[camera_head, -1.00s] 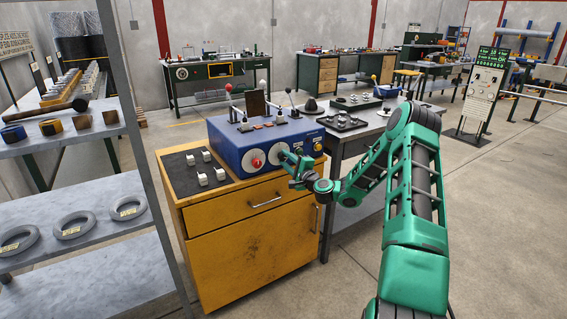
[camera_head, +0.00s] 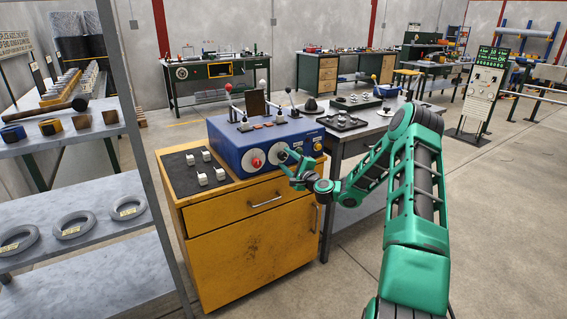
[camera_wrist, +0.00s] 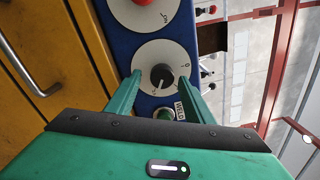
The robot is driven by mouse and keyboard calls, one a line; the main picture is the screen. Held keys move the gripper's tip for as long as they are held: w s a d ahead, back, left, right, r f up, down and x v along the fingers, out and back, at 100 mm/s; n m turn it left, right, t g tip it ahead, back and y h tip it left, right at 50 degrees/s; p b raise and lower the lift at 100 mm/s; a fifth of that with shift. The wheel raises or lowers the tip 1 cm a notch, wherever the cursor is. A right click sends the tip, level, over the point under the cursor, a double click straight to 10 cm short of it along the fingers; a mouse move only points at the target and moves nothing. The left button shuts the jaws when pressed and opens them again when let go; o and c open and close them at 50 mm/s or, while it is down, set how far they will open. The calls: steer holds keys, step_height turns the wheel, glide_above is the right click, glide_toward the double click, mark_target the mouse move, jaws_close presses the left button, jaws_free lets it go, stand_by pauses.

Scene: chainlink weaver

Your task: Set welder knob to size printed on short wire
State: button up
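The welder is a blue box (camera_head: 232,150) on a yellow cabinet, with two pale round dials on its front. The left dial has a red knob (camera_head: 256,162). The right dial (camera_head: 279,149) is partly hidden by my gripper (camera_head: 287,160). In the wrist view, this dial (camera_wrist: 178,52) has a black knob (camera_wrist: 161,76) with a white pointer mark. My gripper's fingers are apart, one on each side of the black knob. I cannot tell whether they touch it. The dial's markings are too small to read surely. I cannot identify the short wire.
The yellow cabinet (camera_head: 240,240) carries a black mat (camera_head: 176,176) with several white blocks. A shelf at left holds grey coils (camera_head: 76,226) with yellow tags. A grey table (camera_head: 350,133) stands right of the welder. Open floor lies at right.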

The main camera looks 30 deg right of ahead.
steer(key=s, duration=1)
steer(key=shift+s+f, duration=0.2)
steer(key=shift+s, duration=0.1)
